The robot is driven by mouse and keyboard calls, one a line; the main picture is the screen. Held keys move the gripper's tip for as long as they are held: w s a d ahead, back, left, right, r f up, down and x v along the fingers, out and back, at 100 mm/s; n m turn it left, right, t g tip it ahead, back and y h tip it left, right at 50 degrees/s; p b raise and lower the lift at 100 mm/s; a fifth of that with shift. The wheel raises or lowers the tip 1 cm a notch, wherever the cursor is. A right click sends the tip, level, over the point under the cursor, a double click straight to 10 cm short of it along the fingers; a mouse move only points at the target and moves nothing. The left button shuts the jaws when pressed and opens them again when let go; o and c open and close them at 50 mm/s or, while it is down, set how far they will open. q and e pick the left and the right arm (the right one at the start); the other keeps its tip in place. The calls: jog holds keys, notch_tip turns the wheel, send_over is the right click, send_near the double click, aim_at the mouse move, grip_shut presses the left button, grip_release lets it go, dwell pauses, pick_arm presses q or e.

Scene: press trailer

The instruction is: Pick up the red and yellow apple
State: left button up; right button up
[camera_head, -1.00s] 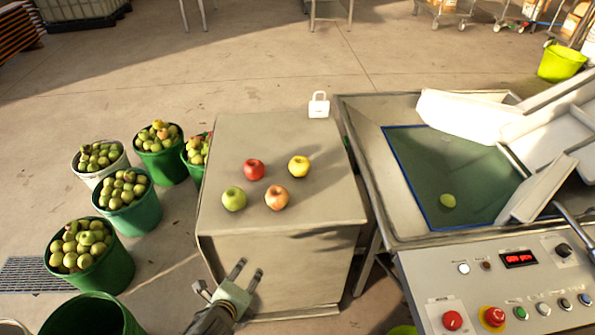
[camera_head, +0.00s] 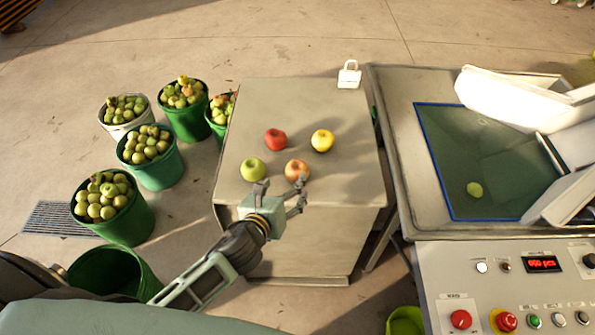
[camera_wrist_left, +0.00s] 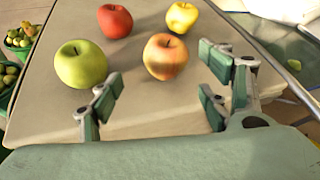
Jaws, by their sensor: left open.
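The red and yellow apple (camera_head: 296,170) sits on the metal table (camera_head: 345,190), near its front edge. In the left wrist view this apple (camera_wrist_left: 166,56) lies ahead of the fingers, nearer the right finger. My left gripper (camera_head: 279,189) is open and empty over the table's front edge, just short of the apple and apart from it in the wrist view. Its fingers (camera_wrist_left: 160,108) also show in the wrist view. A green apple (camera_head: 253,169) is to the left, a red apple (camera_head: 276,139) behind, and a yellow apple (camera_head: 322,140) behind right. My right gripper is not visible.
Buckets of apples (camera_head: 118,208) stand on the floor to the left. A white padlock-shaped item (camera_head: 349,75) is at the table's back right corner. A machine with a green basin (camera_head: 480,160) and control panel (camera_head: 520,290) stands to the right.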

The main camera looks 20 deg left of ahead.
aim_at(295, 168)
pick_arm(q)
jog(key=x, duration=0.7)
jog(key=shift+w+d+f+p, duration=0.1)
jog(key=shift+w+d+p, duration=0.25)
jog(key=shift+w, duration=0.05)
jog(key=shift+s, duration=0.1)
jog(key=c, duration=1.3)
jog(key=shift+c, duration=0.2)
jog(key=shift+r, duration=0.65)
notch_tip(295, 168, up, 3)
jog(key=shift+f, duration=0.1)
jog(key=s+d+r, duration=0.3)
jog(key=d+r, duration=0.4)
jog(key=d, duration=0.4)
jog(key=shift+s, duration=0.4)
